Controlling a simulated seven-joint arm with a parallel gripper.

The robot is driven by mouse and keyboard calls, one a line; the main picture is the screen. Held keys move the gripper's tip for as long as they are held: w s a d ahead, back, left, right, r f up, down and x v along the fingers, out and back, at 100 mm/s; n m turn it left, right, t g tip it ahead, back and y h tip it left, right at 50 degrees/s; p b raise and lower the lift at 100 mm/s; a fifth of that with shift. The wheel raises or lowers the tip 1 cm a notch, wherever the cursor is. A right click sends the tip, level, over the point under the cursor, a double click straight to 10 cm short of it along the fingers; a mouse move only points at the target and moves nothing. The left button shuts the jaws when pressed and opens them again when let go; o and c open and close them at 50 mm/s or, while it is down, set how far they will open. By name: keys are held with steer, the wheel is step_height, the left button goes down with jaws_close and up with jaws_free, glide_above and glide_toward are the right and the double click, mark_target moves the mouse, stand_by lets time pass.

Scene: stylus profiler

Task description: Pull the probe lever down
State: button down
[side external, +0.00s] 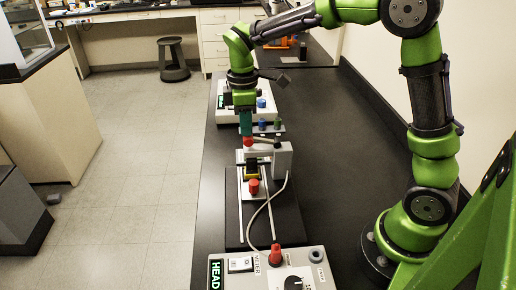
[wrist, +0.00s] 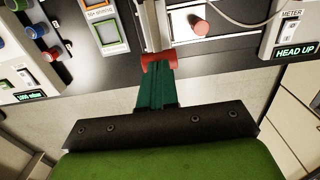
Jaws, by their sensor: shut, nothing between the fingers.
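The probe lever (side external: 263,140) is a grey arm reaching left from a grey upright block (side external: 283,158), with a red grip (side external: 248,142) at its free end. In the wrist view the red grip (wrist: 159,63) lies across the fingertips. My gripper (side external: 246,134) points down with its teal fingers together, its tips right at the top of the red grip. In the wrist view my gripper (wrist: 157,70) is shut and partly overlaps the grip. I cannot tell whether they touch. The lever looks close to level.
A second red knob (side external: 253,187) sits lower on the stage between rails. The meter box (side external: 240,260) with a "HEAD" label and cable stands in front. Another instrument box (side external: 262,105) with blue and green knobs is behind. The bench (side external: 330,140) is clear to the right.

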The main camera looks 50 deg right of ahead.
steer(key=shift+w+a+f+g+h, duration=0.3)
steer(key=shift+f+g+h, duration=0.2)
steer(key=shift+w+a+f, duration=0.15)
steer(key=shift+f, duration=0.45)
